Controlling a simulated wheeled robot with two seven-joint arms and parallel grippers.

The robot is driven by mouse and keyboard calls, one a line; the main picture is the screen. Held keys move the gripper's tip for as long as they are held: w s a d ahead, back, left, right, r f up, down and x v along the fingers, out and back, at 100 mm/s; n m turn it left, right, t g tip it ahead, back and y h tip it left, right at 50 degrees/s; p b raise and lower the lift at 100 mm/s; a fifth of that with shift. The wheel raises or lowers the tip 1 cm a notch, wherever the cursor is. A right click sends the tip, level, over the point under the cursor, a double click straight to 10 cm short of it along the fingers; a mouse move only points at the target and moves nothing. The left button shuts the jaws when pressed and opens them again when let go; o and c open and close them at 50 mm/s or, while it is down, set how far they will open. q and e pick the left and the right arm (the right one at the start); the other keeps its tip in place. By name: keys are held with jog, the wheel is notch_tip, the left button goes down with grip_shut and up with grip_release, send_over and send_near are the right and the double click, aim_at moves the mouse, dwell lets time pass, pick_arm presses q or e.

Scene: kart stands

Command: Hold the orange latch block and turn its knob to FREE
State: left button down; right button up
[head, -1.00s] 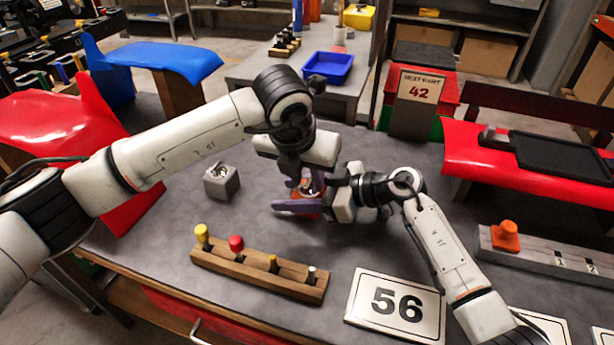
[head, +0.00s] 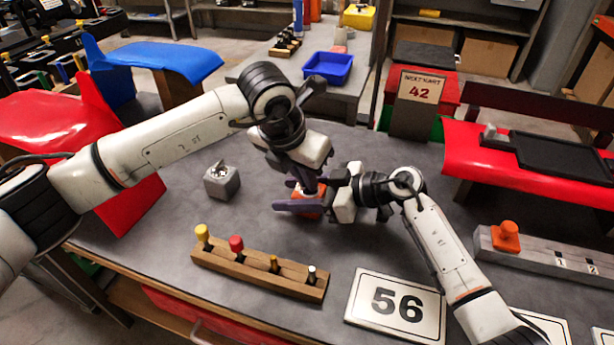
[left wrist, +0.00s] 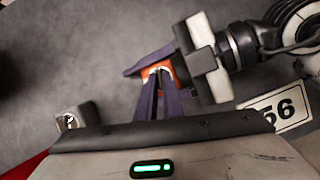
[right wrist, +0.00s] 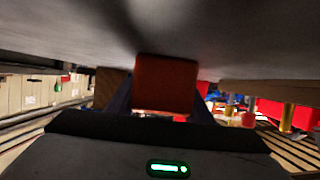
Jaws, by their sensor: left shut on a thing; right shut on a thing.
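The orange latch block (head: 309,214) stands on the grey table, mostly covered by my grippers. My right gripper (head: 292,196) reaches in from the right, low over the table, shut on the block's sides. In the right wrist view the block (right wrist: 166,84) fills the gap between the fingers. My left gripper (head: 307,184) comes down from above, shut on the block's knob. In the left wrist view its fingers (left wrist: 158,88) are close together over the orange block (left wrist: 166,66). The knob and any FREE mark are hidden or too small to read.
A grey block with a metal top (head: 221,181) stands at the left. A wooden rack (head: 258,274) with coloured pegs lies in front. A "56" plate (head: 395,306) is front right. An orange knobbed piece (head: 506,237) sits on a grey rail (head: 556,257) at the right.

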pick_arm(q)
jog(key=m, duration=0.3)
jog(key=m+g+h, duration=0.1)
jog(key=shift+w+a, duration=0.2)
jog(key=shift+w, duration=0.05)
jog(key=m+g, duration=0.1)
jog(key=m, duration=0.3)
jog(key=shift+w+a+h, duration=0.1)
jog(key=shift+w+h, duration=0.05)
jog(key=shift+h, duration=0.25)
jog(key=m+g, duration=0.1)
jog(key=m, duration=0.2)
jog(key=shift+w+m+g, duration=0.15)
jog(key=shift+m+g, duration=0.15)
jog(key=shift+g, duration=0.1)
jog(key=shift+w+m+g, duration=0.2)
jog(key=shift+m+g, duration=0.4)
jog(key=shift+m, duration=1.2)
jog(key=c, duration=1.9)
grip_release()
jog(key=shift+o, duration=0.2)
jog(key=v, duration=1.2)
